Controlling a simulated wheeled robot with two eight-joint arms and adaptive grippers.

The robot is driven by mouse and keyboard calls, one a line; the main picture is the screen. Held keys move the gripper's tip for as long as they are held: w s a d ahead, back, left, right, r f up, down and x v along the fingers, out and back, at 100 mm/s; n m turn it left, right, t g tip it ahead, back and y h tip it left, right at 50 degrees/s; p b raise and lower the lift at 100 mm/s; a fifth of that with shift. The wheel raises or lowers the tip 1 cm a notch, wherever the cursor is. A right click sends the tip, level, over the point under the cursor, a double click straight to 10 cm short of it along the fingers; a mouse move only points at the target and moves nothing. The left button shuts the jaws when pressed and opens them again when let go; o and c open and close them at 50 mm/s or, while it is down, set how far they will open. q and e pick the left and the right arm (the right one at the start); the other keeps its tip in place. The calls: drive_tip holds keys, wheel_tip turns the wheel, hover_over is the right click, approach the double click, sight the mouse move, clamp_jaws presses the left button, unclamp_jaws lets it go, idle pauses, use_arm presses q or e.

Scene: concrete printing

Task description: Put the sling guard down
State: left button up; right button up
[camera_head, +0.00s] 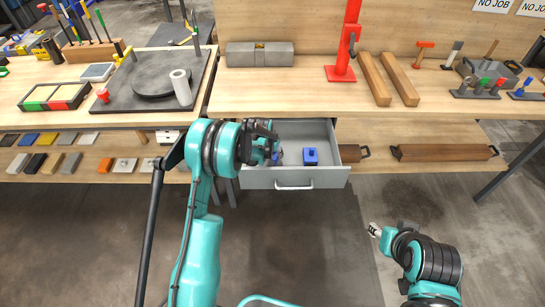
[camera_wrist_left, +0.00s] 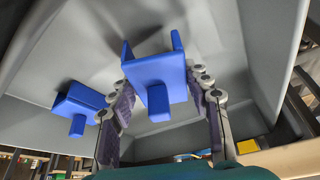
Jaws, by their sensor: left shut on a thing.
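A blue sling guard (camera_wrist_left: 160,72), a block with two upright prongs and a stub, sits between the fingers of my left gripper (camera_wrist_left: 160,92), which is shut on it. In the head view my left gripper (camera_head: 273,150) is over the left part of the open grey drawer (camera_head: 292,178) and mostly hides the held guard. A second blue guard (camera_head: 310,156) lies in the drawer to its right; it also shows in the left wrist view (camera_wrist_left: 80,104). I cannot tell whether the held guard touches the drawer floor. My right gripper (camera_head: 375,230) is low at the right, away from the drawer; its opening is unclear.
The drawer hangs below the wooden bench (camera_head: 290,100); its walls surround my left gripper. On the bench are a grey block (camera_head: 260,55), a red stand (camera_head: 343,50) and two wooden beams (camera_head: 388,79). A dark-ended wooden bar (camera_head: 445,152) lies on the lower shelf at right.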

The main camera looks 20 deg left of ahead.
use_arm(q)
drive_tip(key=shift+f, duration=0.7)
drive_tip(key=shift+f, duration=0.15)
drive_tip(key=o, duration=0.7)
drive_tip(key=shift+f+b, duration=0.1)
drive_tip(key=shift+b, duration=0.25)
drive_tip(key=o, duration=0.5)
drive_tip(key=shift+c, duration=0.2)
